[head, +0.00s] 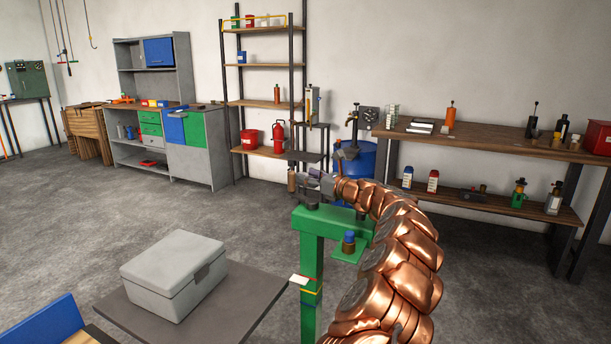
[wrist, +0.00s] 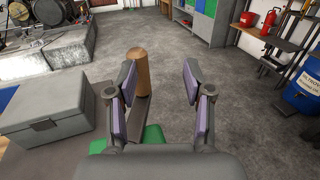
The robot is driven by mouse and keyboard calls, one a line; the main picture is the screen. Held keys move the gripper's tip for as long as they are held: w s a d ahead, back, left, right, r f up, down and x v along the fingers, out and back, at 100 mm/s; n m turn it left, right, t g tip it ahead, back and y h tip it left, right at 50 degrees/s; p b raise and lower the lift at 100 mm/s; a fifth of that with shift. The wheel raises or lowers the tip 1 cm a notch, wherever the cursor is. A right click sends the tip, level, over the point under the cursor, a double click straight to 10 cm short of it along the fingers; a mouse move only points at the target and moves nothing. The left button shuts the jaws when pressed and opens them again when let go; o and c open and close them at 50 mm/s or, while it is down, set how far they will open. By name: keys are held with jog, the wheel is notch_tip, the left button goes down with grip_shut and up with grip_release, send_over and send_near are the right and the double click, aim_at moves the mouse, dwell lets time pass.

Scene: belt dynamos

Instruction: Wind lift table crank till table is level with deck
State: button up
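The crank stands on a green post (head: 311,260). Its upright wooden handle (head: 291,181) is left of my gripper (head: 312,180) in the head view. In the wrist view the handle (wrist: 147,70) rises from a dark crank arm (wrist: 140,112) and appears between my open gripper (wrist: 160,75) fingers, closer to the left one. I cannot tell whether a finger touches it. The lift table (head: 255,308) has a dark flat top and carries a grey lidded box (head: 173,276). A white, red-tipped pointer (head: 299,280) is beside yellow and red bands on the post.
A wooden surface with a blue object (head: 45,322) is at the lower left. A small green bracket (head: 350,256) on the post holds a blue-capped item (head: 348,240). Shelves, a workbench (head: 480,140) and a blue barrel (head: 360,165) stand behind. Open concrete floor lies between.

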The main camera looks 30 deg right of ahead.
jog(key=shift+s+d, duration=0.15)
jog(key=shift+s, duration=0.45)
jog(key=shift+d+p+v, duration=0.25)
jog(key=shift+p+v, duration=0.25)
jog(key=shift+v, duration=0.85)
jog(key=shift+p, duration=0.35)
